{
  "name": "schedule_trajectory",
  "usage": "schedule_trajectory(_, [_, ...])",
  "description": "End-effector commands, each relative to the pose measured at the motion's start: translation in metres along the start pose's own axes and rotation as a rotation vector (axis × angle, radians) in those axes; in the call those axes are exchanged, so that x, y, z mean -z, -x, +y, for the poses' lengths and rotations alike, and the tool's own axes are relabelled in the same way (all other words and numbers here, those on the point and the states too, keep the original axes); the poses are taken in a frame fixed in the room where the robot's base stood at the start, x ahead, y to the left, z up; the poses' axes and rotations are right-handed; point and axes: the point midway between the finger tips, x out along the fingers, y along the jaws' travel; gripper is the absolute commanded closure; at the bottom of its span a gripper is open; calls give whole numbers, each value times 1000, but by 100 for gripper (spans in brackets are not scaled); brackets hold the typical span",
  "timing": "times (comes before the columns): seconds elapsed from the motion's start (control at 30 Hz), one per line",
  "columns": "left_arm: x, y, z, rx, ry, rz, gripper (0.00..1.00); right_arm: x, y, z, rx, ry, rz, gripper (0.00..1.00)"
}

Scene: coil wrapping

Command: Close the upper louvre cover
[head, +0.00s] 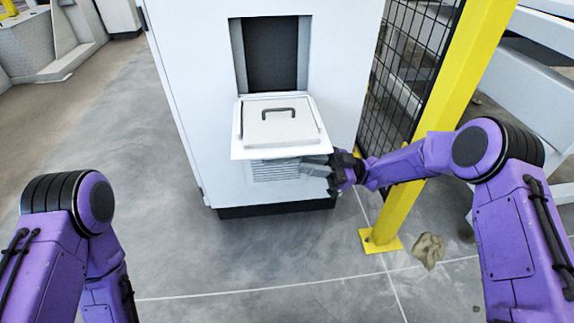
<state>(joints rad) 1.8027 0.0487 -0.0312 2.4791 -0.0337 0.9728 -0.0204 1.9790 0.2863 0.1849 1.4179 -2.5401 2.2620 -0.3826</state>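The upper louvre cover (282,132) is a white panel with a dark bar handle (278,111). It is swung down and sticks out from the front of the white cabinet, below a dark rectangular opening (271,55). My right gripper (306,165) is just below the cover's right front edge, close to the cabinet face. Its grey fingers point left. I cannot tell whether they touch the cover or how far apart they are. My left gripper is out of view; only my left arm shows at lower left.
A louvred vent (272,171) sits on the white cabinet (195,95) below the cover, partly hidden. A yellow post (432,120) and black mesh fence (407,65) stand close on the right, beside my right arm.

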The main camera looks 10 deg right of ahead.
Motion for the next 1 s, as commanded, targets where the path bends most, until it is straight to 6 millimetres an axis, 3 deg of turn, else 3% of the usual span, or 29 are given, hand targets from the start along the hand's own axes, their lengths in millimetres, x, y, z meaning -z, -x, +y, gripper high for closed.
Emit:
schedule_trajectory(0.1, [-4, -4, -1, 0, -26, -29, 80, -2, -27, -1, 4, -2, -2, 80])
schedule_trajectory(0.3, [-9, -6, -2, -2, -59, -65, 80, -2, -52, -1, 0, -2, -3, 80])
schedule_trajectory(0.6, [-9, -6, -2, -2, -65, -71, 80, -1, -57, 0, -2, -2, -2, 80])
schedule_trajectory(0.67, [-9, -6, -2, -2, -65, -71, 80, -1, -57, 0, -2, -2, -2, 99])
schedule_trajectory(1.0, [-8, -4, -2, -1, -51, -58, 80, 1, -59, 0, -2, -10, -1, 100])
